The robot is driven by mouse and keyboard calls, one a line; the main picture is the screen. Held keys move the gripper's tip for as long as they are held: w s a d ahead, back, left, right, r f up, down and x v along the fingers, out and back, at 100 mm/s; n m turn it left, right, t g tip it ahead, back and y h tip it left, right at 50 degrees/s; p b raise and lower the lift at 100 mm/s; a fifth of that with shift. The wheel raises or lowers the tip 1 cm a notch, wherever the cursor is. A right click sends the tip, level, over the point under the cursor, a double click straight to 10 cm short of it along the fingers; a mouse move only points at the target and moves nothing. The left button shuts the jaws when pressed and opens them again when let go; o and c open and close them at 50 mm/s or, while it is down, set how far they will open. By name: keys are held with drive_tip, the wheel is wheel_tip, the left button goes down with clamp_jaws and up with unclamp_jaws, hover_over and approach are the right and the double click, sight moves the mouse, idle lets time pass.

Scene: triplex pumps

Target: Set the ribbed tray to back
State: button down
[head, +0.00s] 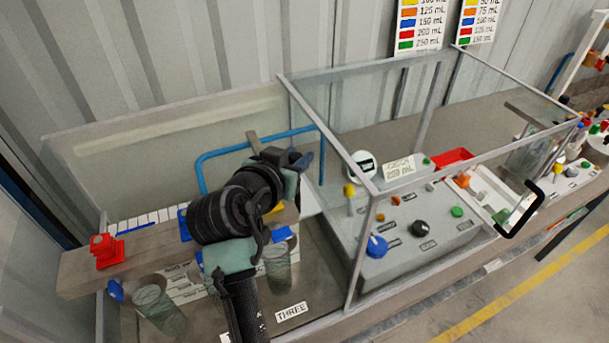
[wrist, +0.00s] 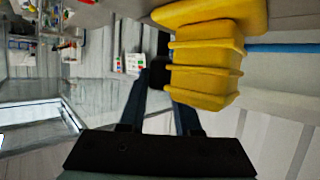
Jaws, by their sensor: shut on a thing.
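A white piece with dark lines across it (head: 150,218) lies at the left behind a grey-brown plank; it may be the ribbed tray, but I cannot tell for sure. My gripper (head: 306,160) is in front of a blue tube frame, left of the clear case. In the wrist view, my gripper (wrist: 158,88) has its fingers closing in around a small dark thing (wrist: 158,70), which I cannot name. A yellow ribbed block (wrist: 206,65) stands close to the right finger and partly covers it. My arm hides much of the plank's right end in the head view.
The plank (head: 75,272) carries a red knob (head: 106,250). Clear cups (head: 158,310) stand below it. The clear-walled case (head: 352,200) stands right of my arm, with a grey control box (head: 440,232). The blue tube frame (head: 203,170) rises behind my arm.

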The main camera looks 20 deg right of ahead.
drive_tip(key=shift+w, duration=0.8)
drive_tip(key=c, duration=0.9)
unclamp_jaws()
drive_tip(key=shift+s, duration=0.1)
drive_tip(key=shift+o, duration=1.5)
drive_tip(key=shift+w, duration=0.25)
drive_tip(key=b+v, duration=0.3)
drive_tip(key=v, duration=1)
drive_tip(key=shift+s, duration=0.1)
